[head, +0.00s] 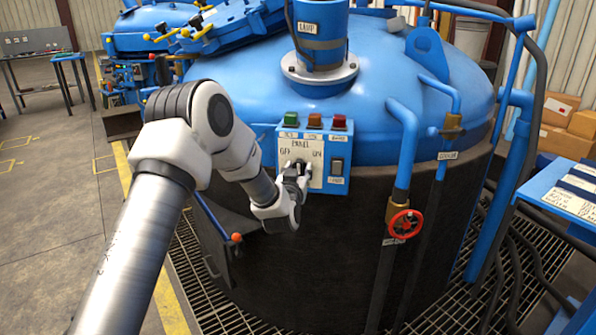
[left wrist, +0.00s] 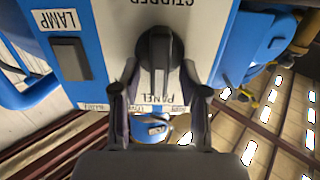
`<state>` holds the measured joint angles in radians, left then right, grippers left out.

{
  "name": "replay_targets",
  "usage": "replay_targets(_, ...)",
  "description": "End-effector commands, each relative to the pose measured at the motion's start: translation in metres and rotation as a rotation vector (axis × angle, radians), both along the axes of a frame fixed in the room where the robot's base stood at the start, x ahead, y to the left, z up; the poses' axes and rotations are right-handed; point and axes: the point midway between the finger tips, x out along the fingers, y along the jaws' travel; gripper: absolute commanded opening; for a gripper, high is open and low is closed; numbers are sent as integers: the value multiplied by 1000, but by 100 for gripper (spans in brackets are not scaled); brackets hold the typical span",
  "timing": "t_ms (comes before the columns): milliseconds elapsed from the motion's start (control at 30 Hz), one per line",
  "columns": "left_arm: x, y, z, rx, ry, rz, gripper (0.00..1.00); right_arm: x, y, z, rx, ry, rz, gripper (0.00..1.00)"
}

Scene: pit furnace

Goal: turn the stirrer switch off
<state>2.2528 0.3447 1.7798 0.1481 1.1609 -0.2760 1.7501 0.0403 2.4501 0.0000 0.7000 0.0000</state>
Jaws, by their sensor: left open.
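The stirrer switch is a black knob (left wrist: 160,52) on a white plate of the blue control panel (head: 332,185). In the left wrist view the panel appears upside down, with STIRRER lettering beyond the knob and PANEL lettering nearer. In the head view the plate shows OFF at left and ON at right, and my gripper covers much of the knob. My left gripper (head: 294,172) is open in front of the panel. In the left wrist view its fingers (left wrist: 158,97) stand apart, one on each side of the knob's near end; contact cannot be told. My right gripper is not seen.
A dark lamp rocker (head: 337,167) sits right of the plate, below green, orange and red buttons (head: 314,120). A red valve wheel (head: 405,224) and blue pipes stand to the right. An orange-tipped lever (head: 237,238) is at lower left. The blue vessel lid (head: 250,75) rises behind.

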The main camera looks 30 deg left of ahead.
Motion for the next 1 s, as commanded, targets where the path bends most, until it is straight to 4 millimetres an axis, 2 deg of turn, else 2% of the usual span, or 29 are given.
replay_targets(67, 0, 0, 0, 0, 0, 0, 40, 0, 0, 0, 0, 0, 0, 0)
replay_targets(100, 0, 0, 0, 0, 0, 0, 26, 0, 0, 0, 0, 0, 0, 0)
replay_targets(167, 0, 0, 0, 0, 0, 0, 5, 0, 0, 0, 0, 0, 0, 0)
replay_targets(200, 0, 0, 0, 0, 0, 0, 0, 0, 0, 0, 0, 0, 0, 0)
replay_targets(667, -1, 0, -1, -41, -19, 0, 0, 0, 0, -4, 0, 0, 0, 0)
replay_targets(1000, -2, 3, -3, -234, -104, 0, 0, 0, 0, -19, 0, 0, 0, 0)
